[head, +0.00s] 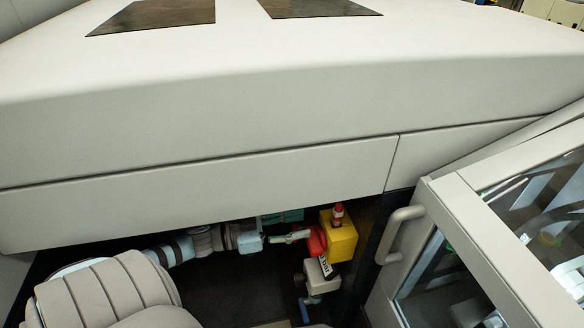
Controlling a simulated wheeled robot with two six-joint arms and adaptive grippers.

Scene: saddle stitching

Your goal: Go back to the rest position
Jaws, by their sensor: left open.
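My left arm comes in from the lower left, below the edge of a large pale machine housing (230,120). My left gripper (298,236) is at its end, small and partly shaded, with its fingers pointing right. It is open. The fingertips are close to a red round part (317,240) on the left side of a yellow box (343,236). I cannot tell whether they touch it. Nothing shows held between the fingers. My right gripper is not in view.
A red-topped part (338,211) stands on the yellow box. A small grey box (322,277) with a dark label is below. A pale framed glass door (470,215) with a handle (392,235) stands at the right. The housing overhangs my arm. Dark space (230,291) lies below the gripper.

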